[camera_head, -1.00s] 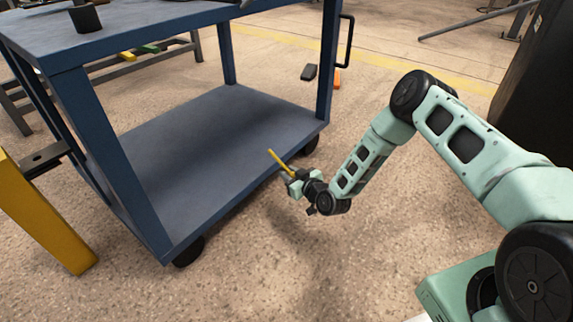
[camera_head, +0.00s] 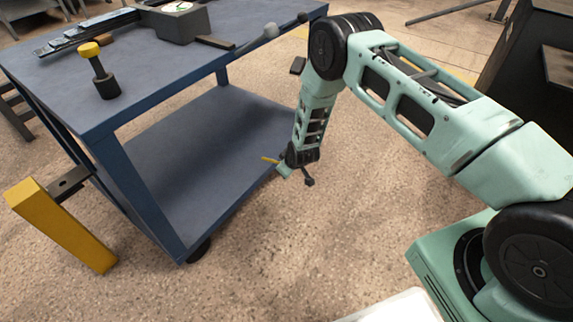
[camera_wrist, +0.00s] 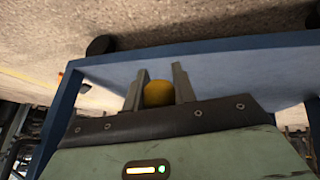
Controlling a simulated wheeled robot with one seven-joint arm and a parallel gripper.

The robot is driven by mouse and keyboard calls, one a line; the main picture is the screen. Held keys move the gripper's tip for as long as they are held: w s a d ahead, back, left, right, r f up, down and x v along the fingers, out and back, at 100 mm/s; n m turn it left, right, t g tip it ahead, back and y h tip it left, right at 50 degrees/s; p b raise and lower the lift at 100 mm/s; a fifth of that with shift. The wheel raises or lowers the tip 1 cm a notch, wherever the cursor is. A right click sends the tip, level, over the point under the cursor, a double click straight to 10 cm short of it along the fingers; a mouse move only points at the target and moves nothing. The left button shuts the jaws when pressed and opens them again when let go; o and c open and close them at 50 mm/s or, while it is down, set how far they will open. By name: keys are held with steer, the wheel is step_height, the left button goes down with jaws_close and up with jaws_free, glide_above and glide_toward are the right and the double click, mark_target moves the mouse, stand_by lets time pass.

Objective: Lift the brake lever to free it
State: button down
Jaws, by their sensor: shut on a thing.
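The brake lever shows as a yellow bar (camera_head: 268,159) at the near right side of the blue cart's lower shelf. My gripper (camera_head: 281,168) is shut on it, at the end of my bent arm. In the wrist view, a rounded yellow end of the lever (camera_wrist: 158,93) sits between the two grey fingers of my gripper (camera_wrist: 158,78). The lever's base and pivot cannot be made out in either view.
The blue cart (camera_head: 165,190) stands left of my arm, with a caster (camera_head: 200,249) on the floor. A yellow-capped peg (camera_head: 103,78) and a dark box (camera_head: 178,24) stand on its top. A yellow post (camera_head: 62,228) is at left. The floor in front is clear.

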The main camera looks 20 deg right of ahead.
steer(key=shift+w+r+p, duration=0.1)
steer(key=shift+r+p, duration=0.3)
steer(key=shift+r, duration=0.35)
steer(key=shift+w+a+r+p, duration=0.15)
steer(key=shift+w+r+p, duration=0.1)
steer(key=shift+r+p, duration=0.3)
steer(key=shift+w+r, duration=0.1)
steer(key=shift+r, duration=0.1)
steer(key=c, duration=1.1)
jaws_free()
steer(key=shift+c, duration=0.2)
steer(key=a+p+v, duration=0.1)
steer(key=p+v, duration=0.4)
steer(key=v, duration=1.2)
steer(key=shift+d, duration=0.55)
steer(key=shift+r, duration=0.15)
steer(key=shift+c, duration=0.3)
